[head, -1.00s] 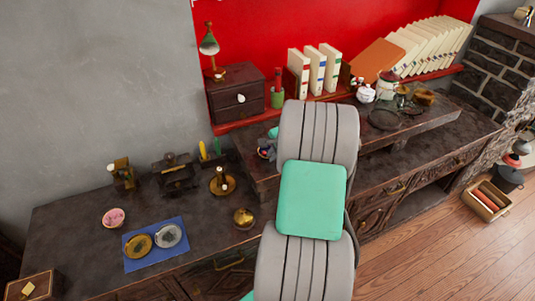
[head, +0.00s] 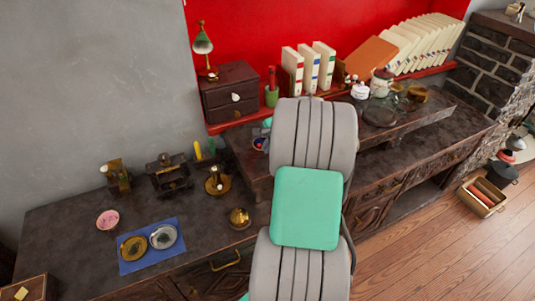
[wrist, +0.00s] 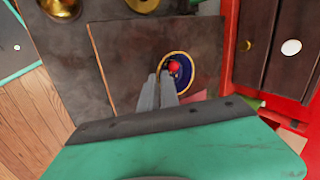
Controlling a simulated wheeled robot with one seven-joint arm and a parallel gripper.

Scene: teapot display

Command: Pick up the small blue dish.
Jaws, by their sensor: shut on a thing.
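The small blue dish (wrist: 181,72) has a gold rim and holds a round red thing (wrist: 174,66). In the wrist view it lies just beyond my fingertips. My gripper (wrist: 160,78) has its two grey fingers close together at the near left side of the dish, shut on its rim. In the head view the dish (head: 260,144) shows only in part beside my arm, on or just above the raised shelf of the desk. My arm hides most of my gripper there. I cannot tell whether the dish is clear of the surface.
A dark drawer box (head: 231,92) and a green pot (head: 271,96) stand behind the dish. Brass pieces, a pink bowl (head: 107,219) and a blue mat (head: 131,264) lie on the lower desk to the left. White books (head: 308,68) line the red shelf.

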